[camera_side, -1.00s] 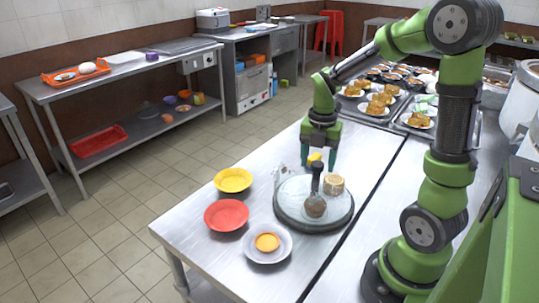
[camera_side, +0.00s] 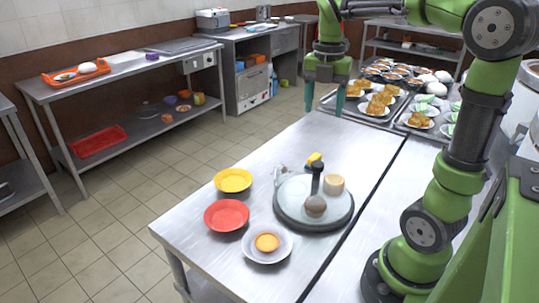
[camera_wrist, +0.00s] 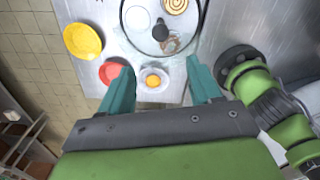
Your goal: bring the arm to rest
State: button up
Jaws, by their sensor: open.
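My gripper (camera_side: 325,98) is open and empty, raised above the far part of the steel table (camera_side: 200,252). Its teal fingers point down and are apart, touching nothing. In the wrist view my gripper (camera_wrist: 162,88) also shows both fingers spread with nothing between them.
A yellow bowl (camera_side: 233,180), a red bowl (camera_side: 226,215) and a white plate with an orange dish (camera_side: 267,242) stand at the table's left. Trays of plated food (camera_side: 378,107) lie at the back. The table's middle far area is clear.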

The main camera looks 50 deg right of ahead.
jog(key=shift+r, duration=0.65)
jog(key=s+a+f+m+t+y, duration=0.1)
jog(key=s+a+f+m+t, duration=0.1)
jog(key=a+m, duration=0.6)
jog(key=s+a+f+m+t+y, duration=0.1)
jog(key=a+m+t, duration=0.4)
jog(key=m, duration=1.2)
jog(key=shift+s+a+f, duration=0.9)
jog(key=shift+s+a, duration=0.3)
jog(key=shift+a, duration=0.45)
